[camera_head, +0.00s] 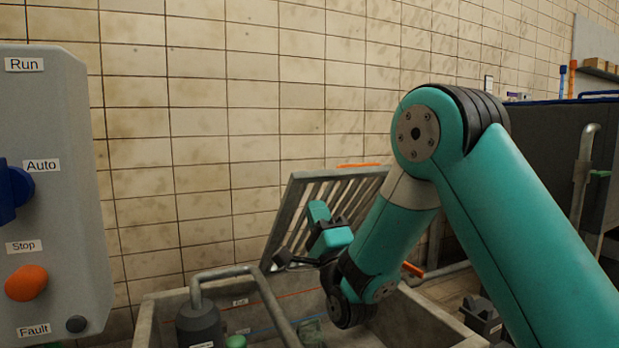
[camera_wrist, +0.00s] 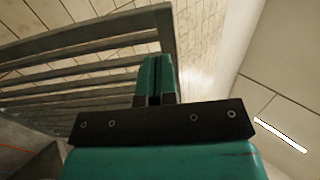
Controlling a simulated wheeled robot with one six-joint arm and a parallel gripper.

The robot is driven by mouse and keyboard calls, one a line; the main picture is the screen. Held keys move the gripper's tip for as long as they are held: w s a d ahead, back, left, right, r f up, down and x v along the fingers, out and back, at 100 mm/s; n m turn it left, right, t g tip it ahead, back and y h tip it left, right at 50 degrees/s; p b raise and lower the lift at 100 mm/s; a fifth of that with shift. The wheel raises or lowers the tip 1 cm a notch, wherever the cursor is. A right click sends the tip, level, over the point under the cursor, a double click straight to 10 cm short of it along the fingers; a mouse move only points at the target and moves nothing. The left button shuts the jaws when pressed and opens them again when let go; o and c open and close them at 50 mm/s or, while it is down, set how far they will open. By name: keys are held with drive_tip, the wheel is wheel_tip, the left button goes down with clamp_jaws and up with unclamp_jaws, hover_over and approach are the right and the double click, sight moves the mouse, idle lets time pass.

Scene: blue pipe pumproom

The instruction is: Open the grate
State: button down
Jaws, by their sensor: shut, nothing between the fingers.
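The grate (camera_head: 292,215) is a grey slatted metal panel. In the head view it stands raised at a steep tilt over the far side of a concrete pit, near the tiled wall. My gripper (camera_head: 318,211) is in front of the grate's barred face, with its fingers pointing up. In the wrist view the grate's bars (camera_wrist: 75,46) fill the upper left, and the gripper (camera_wrist: 157,75) is shut and empty beside the frame's end. I cannot tell whether the fingers touch the grate. My arm hides the grate's lower right part.
The concrete pit (camera_head: 146,325) lies open below, with a dark pump (camera_head: 199,325) and a bent grey pipe (camera_head: 262,285) in it. A grey control box (camera_head: 60,130) stands close at left. Dark equipment and pipes stand at right.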

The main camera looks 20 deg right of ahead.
sight(306, 184)
drive_tip(key=b+x, duration=0.1)
drive_tip(key=x, duration=0.2)
drive_tip(key=shift+w+r, duration=0.1)
drive_tip(key=shift+w, duration=0.3)
drive_tip(key=shift+w+r, duration=0.35)
drive_tip(key=shift+r, duration=0.05)
